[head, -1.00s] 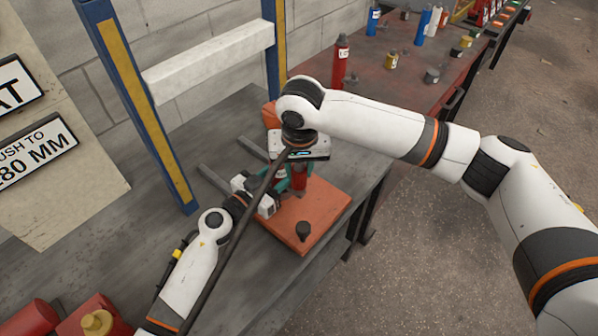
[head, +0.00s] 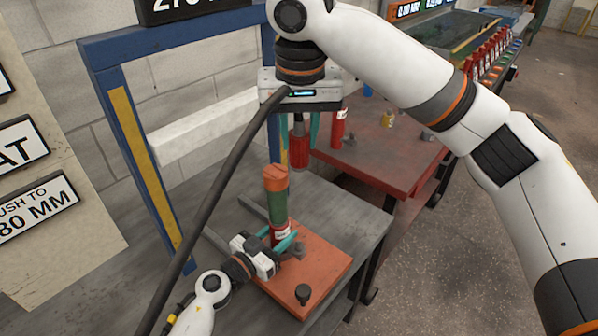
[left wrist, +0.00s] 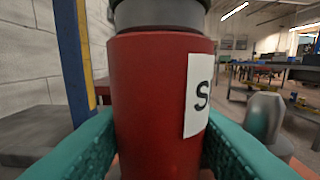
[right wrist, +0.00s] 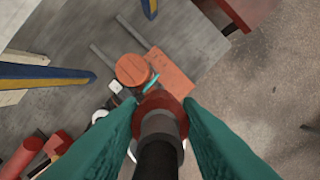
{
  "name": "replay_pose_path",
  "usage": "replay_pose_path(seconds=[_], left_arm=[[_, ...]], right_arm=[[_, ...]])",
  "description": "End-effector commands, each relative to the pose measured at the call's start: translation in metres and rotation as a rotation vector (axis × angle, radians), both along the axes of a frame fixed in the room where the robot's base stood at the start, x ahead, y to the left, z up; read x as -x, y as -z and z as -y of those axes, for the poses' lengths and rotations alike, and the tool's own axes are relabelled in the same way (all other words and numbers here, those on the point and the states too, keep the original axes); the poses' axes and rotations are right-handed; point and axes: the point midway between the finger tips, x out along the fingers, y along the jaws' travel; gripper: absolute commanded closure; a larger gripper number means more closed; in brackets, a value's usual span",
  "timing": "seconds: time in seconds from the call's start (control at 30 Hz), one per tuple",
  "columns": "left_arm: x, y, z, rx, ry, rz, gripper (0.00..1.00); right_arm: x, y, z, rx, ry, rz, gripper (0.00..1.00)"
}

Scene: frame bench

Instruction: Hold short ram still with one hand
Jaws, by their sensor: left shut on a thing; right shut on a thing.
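The short ram (head: 280,233), a red cylinder with an "S" label, stands upright on the orange plate (head: 328,262). My left gripper (head: 282,245) is shut on it low down. In the left wrist view the ram's red body (left wrist: 150,110) fills the space between the teal fingers, under a dark grey collar. In the head view a green section and an orange round top (head: 275,178) show in line with the ram, above or behind it. My right gripper (head: 300,130) is raised above the bench, shut on another red cylinder (head: 299,152). Its grey rod (right wrist: 160,130) shows in the right wrist view.
A blue frame (head: 140,150) with a white crossbar (head: 200,127) stands behind the plate. A small dark knob (head: 303,292) sits on the plate's near corner. A red-topped bench (head: 385,160) with several items lies beyond. A dark cable crosses the head view.

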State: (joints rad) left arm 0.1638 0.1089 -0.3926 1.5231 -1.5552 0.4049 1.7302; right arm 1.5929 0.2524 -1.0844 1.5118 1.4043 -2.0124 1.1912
Motion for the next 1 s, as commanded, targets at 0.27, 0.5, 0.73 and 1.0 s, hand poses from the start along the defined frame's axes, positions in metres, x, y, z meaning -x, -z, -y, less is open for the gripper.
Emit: replay_pose_path(seconds=[0.27,0.5,0.73,1.0], left_arm=[[0.001,0.002,0.000,-0.002,0.000,-0.004,1.00],[0.001,0.002,0.000,-0.002,0.001,-0.004,1.00],[0.001,0.002,0.000,-0.002,0.001,-0.004,0.46],[0.001,0.001,0.001,0.000,0.002,-0.001,0.34]], right_arm=[[0.000,-0.041,0.000,0.000,0.000,0.001,0.96],[0.000,-0.047,-0.001,-0.001,0.000,-0.001,0.96],[0.000,-0.047,0.000,-0.001,0.000,0.000,0.96],[0.000,-0.047,0.000,-0.001,0.000,0.000,0.96]])
